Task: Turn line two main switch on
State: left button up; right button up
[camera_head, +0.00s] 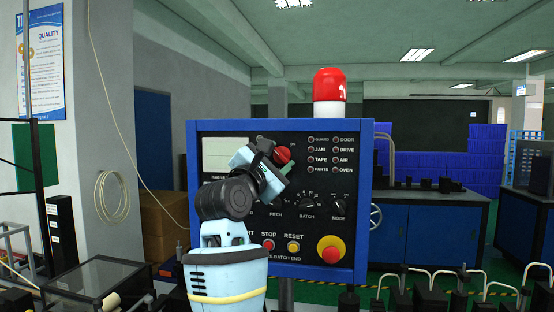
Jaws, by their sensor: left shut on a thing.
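A dark control panel (345,195) in a blue frame stands straight ahead. A red switch knob (283,155) sits in its upper middle, with a label partly showing at its upper right. My left gripper (281,162) is at this knob and shut on it, with its light blue and black wrist in front. The arm hides much of the panel's left half, including some labels. I cannot read which line the knob belongs to. My right gripper is not in view.
Below are the batch knob (307,204), the mode knob (339,205), a reset button (293,247) and a red emergency stop (330,250) on yellow. A red beacon (329,85) tops the panel. Dark machine parts stand along the bottom right.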

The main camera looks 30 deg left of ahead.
pick_arm(q)
jog(key=shift+m, duration=0.5)
jog(key=m+g, duration=0.1)
jog(key=m, duration=0.1)
jog(key=m+h, duration=0.1)
jog(key=m, duration=0.1)
jog(key=shift+a+r+g, duration=0.1)
jog(key=shift+g, duration=0.3)
jog(key=m, duration=0.2)
jog(key=m+g, duration=0.1)
jog(key=m, duration=0.1)
jog(key=shift+r+m+g+h, duration=0.1)
jog(key=shift+m+g+h, duration=0.2)
jog(key=shift+m+h, duration=0.1)
jog(key=m+g+y, duration=0.1)
jog(key=m, duration=0.2)
jog(key=shift+m+g, duration=0.3)
jog(key=shift+m, duration=0.1)
jog(key=m+g+y, duration=0.1)
jog(key=m, duration=0.2)
jog(key=shift+r, duration=0.1)
jog(key=shift+m, duration=0.3)
jog(key=o, duration=1)
